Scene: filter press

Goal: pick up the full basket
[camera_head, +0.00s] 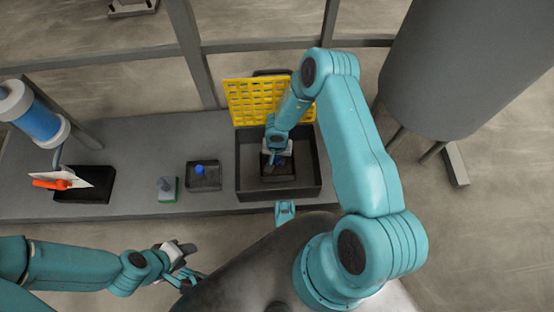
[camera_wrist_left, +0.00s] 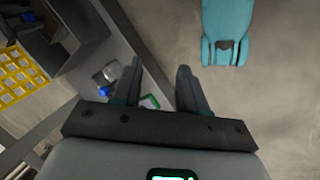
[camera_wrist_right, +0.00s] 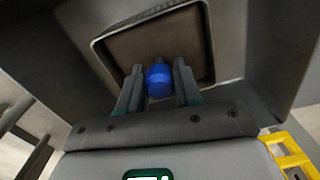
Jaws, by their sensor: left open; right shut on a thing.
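A square basket (camera_head: 277,178) with a dark rim sits within the large dark bin (camera_head: 310,186). In the right wrist view the basket (camera_wrist_right: 122,50) has a flat brown filling and a blue knob (camera_wrist_right: 158,82) in its middle. My right gripper (camera_head: 276,157) reaches into the bin from above. In the right wrist view its fingers (camera_wrist_right: 158,70) are shut on the blue knob. Whether the basket touches the bin floor cannot be told. My left gripper (camera_head: 190,262) is open and empty in front of the bench, also seen in its wrist view (camera_wrist_left: 158,75).
A yellow grid panel (camera_head: 250,102) stands behind the bin. Left on the bench (camera_head: 135,150) are a smaller dark tray with a blue knob (camera_head: 204,178), a green-based block (camera_head: 167,189) and a black tray (camera_head: 97,186). A grey tank (camera_head: 450,60) stands at right.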

